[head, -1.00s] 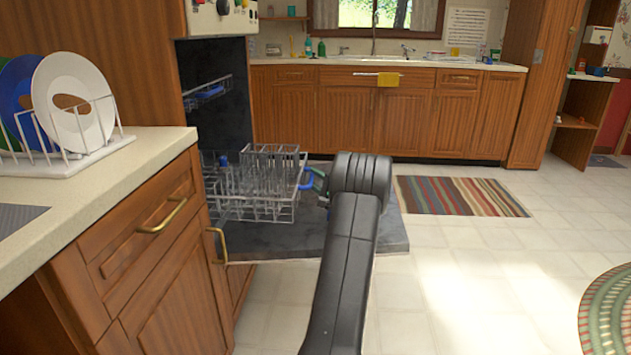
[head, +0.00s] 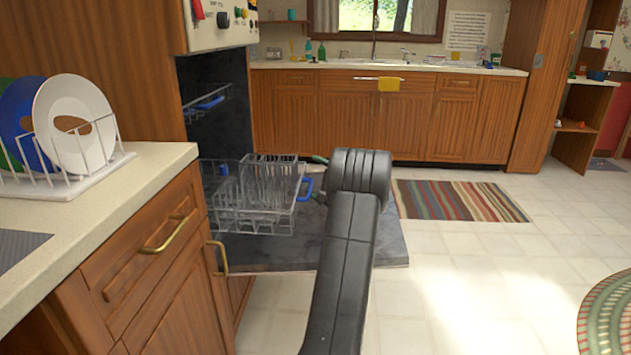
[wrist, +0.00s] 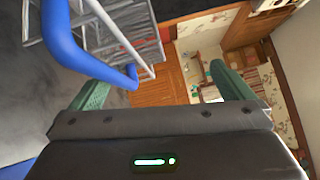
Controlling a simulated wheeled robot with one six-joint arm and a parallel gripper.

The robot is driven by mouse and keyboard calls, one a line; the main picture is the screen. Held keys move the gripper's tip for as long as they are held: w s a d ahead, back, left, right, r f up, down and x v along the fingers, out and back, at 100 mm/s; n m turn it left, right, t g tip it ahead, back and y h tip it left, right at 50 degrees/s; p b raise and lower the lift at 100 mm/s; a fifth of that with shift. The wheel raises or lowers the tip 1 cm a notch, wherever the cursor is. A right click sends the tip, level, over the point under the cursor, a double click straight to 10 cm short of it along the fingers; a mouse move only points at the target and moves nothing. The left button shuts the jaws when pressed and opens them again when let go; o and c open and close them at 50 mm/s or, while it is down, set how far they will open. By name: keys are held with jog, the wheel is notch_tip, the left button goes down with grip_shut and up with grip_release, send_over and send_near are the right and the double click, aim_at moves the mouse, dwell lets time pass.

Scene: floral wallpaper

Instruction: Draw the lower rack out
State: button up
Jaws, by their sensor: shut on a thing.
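The lower rack (head: 262,222), a wire rack with glassware-like clear shapes in it, sits over the open dishwasher door (head: 345,250). Its blue handle (head: 304,189) is at its right end. In the wrist view the blue handle (wrist: 75,48) crosses the upper left, over the left green finger. My gripper (wrist: 165,88) is at this handle and shut on it, though the green fingers look well apart in the wrist view and the exact contact is hard to see. In the head view my dark arm hides most of the gripper; a green fingertip shows above the handle.
The upper rack (head: 207,102) is inside the dishwasher. A wooden cabinet (head: 160,262) with a counter and dish rack (head: 112,148) stands close at left. A striped rug (head: 455,201) and clear tiled floor (head: 480,275) lie to the right.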

jog(key=shift+s+d+r+b, duration=0.35)
jog(key=shift+s+r, duration=0.2)
jog(key=shift+r, duration=0.2)
jog(key=shift+b+v, duration=1.1)
jog(key=shift+v, duration=0.7)
jog(key=shift+f+b+v, duration=0.15)
jog(key=shift+b+v, duration=0.3)
jog(key=shift+v, duration=0.45)
jog(key=shift+f+b+v, duration=0.1)
jog(key=shift+b+v, duration=0.35)
jog(key=shift+v, duration=0.45)
jog(key=shift+c, duration=1.2)
jog(key=shift+b+v, duration=0.6)
jog(key=shift+v, duration=1.1)
jog(key=c, duration=0.3)
jog(key=shift+v, duration=0.75)
jog(key=c, duration=0.5)
jog(key=shift+o, duration=0.2)
jog(key=shift+s+d+f, duration=0.25)
jog(key=shift+s+d, duration=0.15)
jog(key=shift+s, duration=0.25)
jog(key=shift+s+d+f, duration=0.3)
jog(key=shift+s+d, duration=0.05)
jog(key=shift+s, duration=0.3)
